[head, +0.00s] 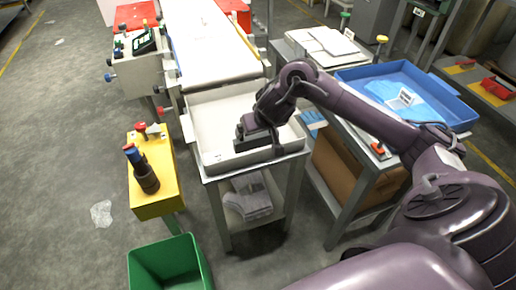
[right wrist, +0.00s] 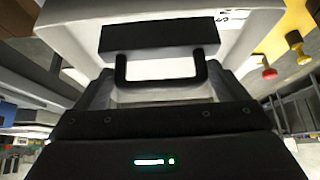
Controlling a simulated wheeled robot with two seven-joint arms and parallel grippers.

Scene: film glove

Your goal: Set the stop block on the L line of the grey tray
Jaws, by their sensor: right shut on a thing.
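The stop block (right wrist: 160,38) is a dark bar with a U-shaped handle, at the top middle of the right wrist view. My right gripper (right wrist: 160,78) is shut on its handle. The L line is not clear; small dark marks (right wrist: 232,16) show on the pale surface right of the block. My left gripper is not in view.
A white conveyor (head: 208,45) adjoins the tray's back. A yellow stand (head: 153,180) with a dark bottle stands left, a green bin (head: 168,265) in front. A blue tray (head: 440,88) is on the right table. Grey parts (head: 250,195) lie on the shelf below.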

